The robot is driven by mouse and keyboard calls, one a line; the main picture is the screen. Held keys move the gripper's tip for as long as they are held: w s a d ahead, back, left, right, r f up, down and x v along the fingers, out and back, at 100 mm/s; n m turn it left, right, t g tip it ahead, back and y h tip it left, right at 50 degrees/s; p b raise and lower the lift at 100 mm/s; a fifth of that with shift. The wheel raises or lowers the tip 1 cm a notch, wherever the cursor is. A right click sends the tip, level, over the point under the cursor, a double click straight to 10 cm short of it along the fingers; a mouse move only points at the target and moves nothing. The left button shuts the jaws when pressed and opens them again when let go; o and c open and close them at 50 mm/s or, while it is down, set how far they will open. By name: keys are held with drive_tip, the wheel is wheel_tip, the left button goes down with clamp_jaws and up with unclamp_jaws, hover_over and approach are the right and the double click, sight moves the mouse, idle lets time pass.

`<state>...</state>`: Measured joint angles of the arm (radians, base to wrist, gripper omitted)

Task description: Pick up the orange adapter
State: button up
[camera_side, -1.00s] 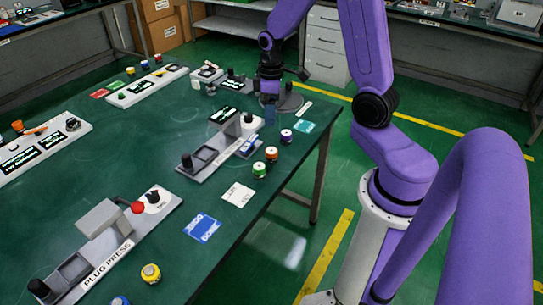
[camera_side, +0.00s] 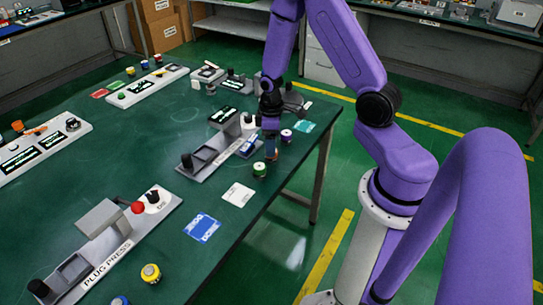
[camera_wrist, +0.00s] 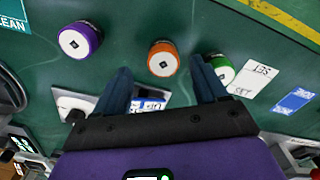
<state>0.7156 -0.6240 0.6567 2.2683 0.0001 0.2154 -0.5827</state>
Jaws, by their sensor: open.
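The orange adapter (camera_wrist: 163,59), a short orange-sided cylinder with a white top, stands on the green table in the wrist view. It appears between and just beyond the fingertips of my gripper (camera_wrist: 160,76), which is open and empty. In the side view my gripper (camera_side: 270,136) points down over the adapter and hides most of it. I cannot tell how much height is left between them.
A purple adapter (camera_wrist: 80,40) stands to the left and a green adapter (camera_wrist: 218,68) stands close by my right finger. A grey fixture (camera_side: 212,152) is to the left. The table edge is close on the right.

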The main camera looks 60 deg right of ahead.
drive_tip(key=shift+s+a+f, duration=0.1)
drive_tip(key=shift+f, duration=0.95)
drive_tip(key=shift+s+a+f, duration=0.1)
drive_tip(key=shift+f, duration=0.9)
drive_tip(key=shift+c, duration=0.3)
drive_tip(key=c, duration=1.2)
